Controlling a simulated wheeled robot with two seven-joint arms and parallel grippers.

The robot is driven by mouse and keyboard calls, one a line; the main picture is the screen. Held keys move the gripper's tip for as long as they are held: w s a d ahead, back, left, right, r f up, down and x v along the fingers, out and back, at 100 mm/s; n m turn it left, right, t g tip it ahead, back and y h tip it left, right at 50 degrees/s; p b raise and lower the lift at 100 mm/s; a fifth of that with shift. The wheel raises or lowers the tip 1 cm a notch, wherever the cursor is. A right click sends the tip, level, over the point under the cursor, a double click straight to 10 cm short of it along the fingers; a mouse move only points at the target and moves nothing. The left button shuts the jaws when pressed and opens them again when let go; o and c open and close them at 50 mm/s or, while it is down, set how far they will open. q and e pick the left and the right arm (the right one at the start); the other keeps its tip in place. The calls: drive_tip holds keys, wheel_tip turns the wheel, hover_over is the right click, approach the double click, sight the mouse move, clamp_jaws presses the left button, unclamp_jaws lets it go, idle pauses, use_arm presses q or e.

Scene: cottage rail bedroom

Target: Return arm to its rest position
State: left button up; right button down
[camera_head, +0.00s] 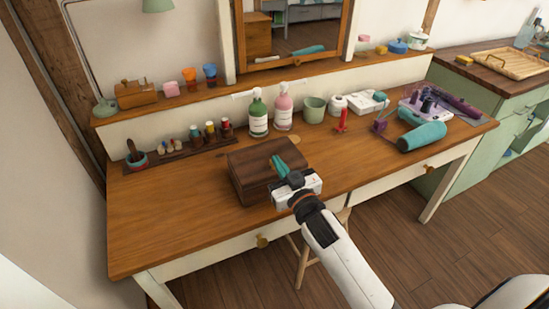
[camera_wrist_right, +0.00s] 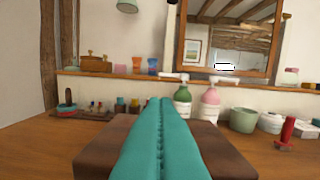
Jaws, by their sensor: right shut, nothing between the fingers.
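My right arm reaches in from the lower right of the head view. Its gripper (camera_head: 277,162) has teal fingers, shut together with nothing between them. The fingers appear over the dark brown wooden box (camera_head: 249,184) on the dressing table (camera_head: 160,236). In the right wrist view the shut fingers (camera_wrist_right: 161,102) point forward over the box (camera_wrist_right: 105,150), which fills the lower middle. I cannot tell the exact gap between fingers and box lid. My left gripper does not show.
Green (camera_head: 257,116) and pink (camera_head: 283,112) pump bottles stand behind the box. A rack of small bottles (camera_head: 210,132) is behind left. The table's front left is clear.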

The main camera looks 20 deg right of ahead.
drive_tip(key=s+a+f+g, duration=0.1)
drive_tip(key=s+f+g, duration=0.75)
drive_tip(key=s, duration=0.55)
drive_tip(key=s+a+f+g, duration=0.1)
drive_tip(key=s+f+g, duration=0.7)
drive_tip(key=s, duration=0.7)
drive_tip(key=s+d+f+p+x, duration=0.1)
drive_tip(key=s+x, duration=0.1)
drive_tip(key=x, duration=0.9)
drive_tip(key=s+d+x, duration=0.1)
drive_tip(key=s+x, duration=0.2)
drive_tip(key=x, duration=0.9)
drive_tip(key=s+d+f+n+g+h+p, duration=0.1)
drive_tip(key=s+d+f, duration=0.2)
drive_tip(key=s+f, duration=1.2)
drive_tip(key=shift+s+f+p, duration=0.2)
drive_tip(key=shift+s+p, duration=0.15)
drive_tip(key=shift+s, duration=0.6)
drive_tip(key=shift+d, duration=0.1)
